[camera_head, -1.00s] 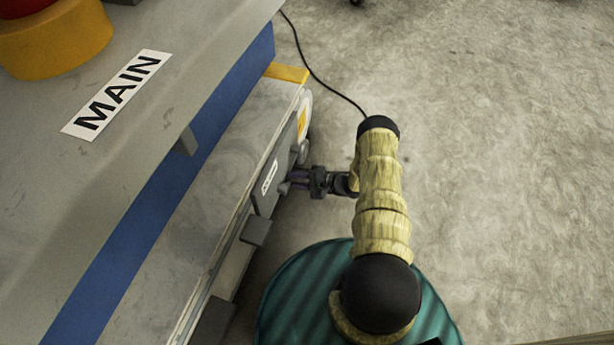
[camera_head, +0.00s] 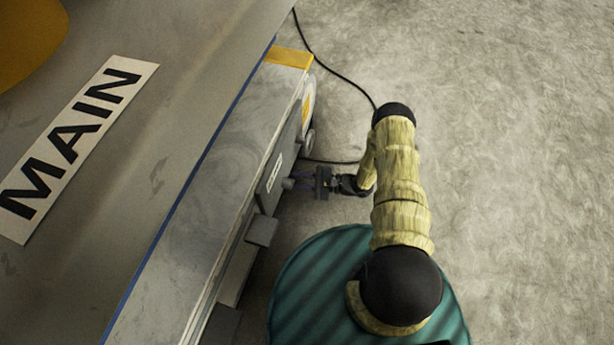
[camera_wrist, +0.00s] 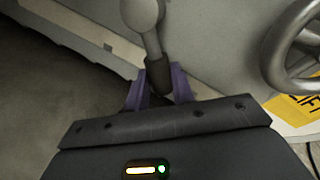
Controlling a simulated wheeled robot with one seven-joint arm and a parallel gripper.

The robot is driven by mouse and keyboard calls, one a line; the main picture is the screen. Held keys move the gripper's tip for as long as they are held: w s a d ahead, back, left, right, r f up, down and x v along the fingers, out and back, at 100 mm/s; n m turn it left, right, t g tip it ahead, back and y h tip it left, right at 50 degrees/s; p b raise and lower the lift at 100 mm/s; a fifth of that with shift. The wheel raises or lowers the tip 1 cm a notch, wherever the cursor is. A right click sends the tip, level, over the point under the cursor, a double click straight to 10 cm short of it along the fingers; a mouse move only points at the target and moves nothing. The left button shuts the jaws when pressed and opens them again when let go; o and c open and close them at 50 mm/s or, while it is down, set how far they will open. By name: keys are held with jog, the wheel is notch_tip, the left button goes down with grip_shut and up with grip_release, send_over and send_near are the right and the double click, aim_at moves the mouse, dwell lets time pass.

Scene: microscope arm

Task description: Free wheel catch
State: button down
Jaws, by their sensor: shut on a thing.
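In the wrist view a grey lever (camera_wrist: 150,42), taken to be the catch, runs from a rounded pivot at the top down to a dark grip end (camera_wrist: 159,76). My gripper (camera_wrist: 160,90) has its purple fingers on both sides of that dark end and is shut on it. In the head view my gripper (camera_head: 300,181) reaches left to the side of the grey machine, at a dark plate with a small white label (camera_head: 275,174). The lever is too small there to make out its angle, and the label's words are unreadable.
A grey handwheel (camera_wrist: 290,50) stands right of the lever, beside a yellow label (camera_wrist: 296,108). The machine's upper cover, marked MAIN (camera_head: 75,145), overhangs at the left. Grey blocks (camera_head: 261,231) jut from its side. A black cable (camera_head: 340,76) lies on the otherwise clear floor.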

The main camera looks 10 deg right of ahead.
jog(key=shift+s+f, duration=0.1)
jog(key=shift+s, duration=0.05)
dwell(0.3)
jog(key=c, duration=1.2)
grip_release()
jog(key=p+v, duration=0.5)
jog(key=v, duration=1.2)
jog(key=shift+d, duration=0.2)
jog(key=shift+a, duration=0.1)
